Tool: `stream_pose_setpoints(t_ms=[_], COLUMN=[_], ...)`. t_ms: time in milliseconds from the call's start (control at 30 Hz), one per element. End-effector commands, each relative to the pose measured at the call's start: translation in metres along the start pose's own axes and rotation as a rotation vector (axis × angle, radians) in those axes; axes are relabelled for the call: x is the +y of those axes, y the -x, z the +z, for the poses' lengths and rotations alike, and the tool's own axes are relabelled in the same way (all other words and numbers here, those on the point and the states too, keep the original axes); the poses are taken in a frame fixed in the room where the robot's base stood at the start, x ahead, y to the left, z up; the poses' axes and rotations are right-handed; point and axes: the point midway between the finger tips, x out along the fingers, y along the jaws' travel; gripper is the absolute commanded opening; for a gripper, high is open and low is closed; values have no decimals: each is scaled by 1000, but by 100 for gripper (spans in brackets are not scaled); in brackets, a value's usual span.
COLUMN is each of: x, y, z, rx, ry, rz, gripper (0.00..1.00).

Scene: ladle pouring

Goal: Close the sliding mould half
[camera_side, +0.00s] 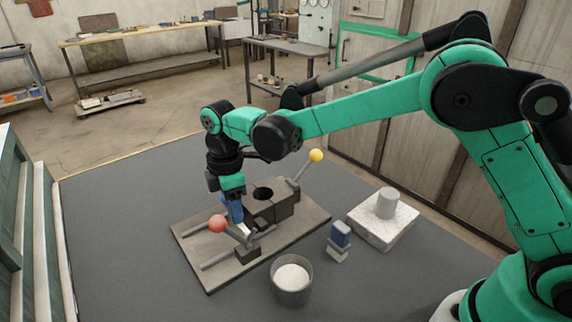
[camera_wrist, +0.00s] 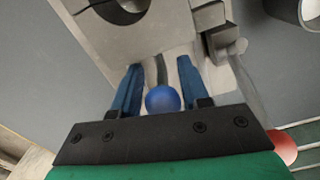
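The mould stands on a grey baseplate (camera_side: 205,265) with rails. Its dark block (camera_side: 280,208) has a round opening on top, and the block also shows in the wrist view (camera_wrist: 209,16). A handle with a blue ball knob (camera_wrist: 163,100) sits between my gripper's blue fingers (camera_wrist: 160,75). The fingers stand apart, with small gaps visible beside the handle's rod. In the side view my gripper (camera_side: 236,214) points down at the left part of the mould, and the blue knob is hidden. Which block is the sliding half I cannot tell.
A red ball (camera_side: 217,224) is close beside my gripper. A yellow ball handle (camera_side: 316,155) rises behind the mould.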

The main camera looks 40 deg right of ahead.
Motion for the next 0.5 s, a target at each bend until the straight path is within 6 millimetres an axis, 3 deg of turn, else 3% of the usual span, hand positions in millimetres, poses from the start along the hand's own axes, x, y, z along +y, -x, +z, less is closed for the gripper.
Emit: stream_pose_setpoints(t_ms=[33,67,367,500], x=[0,0,0,0], y=[0,0,1,16], z=[0,0,-2,-2], rx=[1,2,6,6], ry=[-1,-1,1,1], rz=[0,0,2,2], gripper=[57,63,63,63])
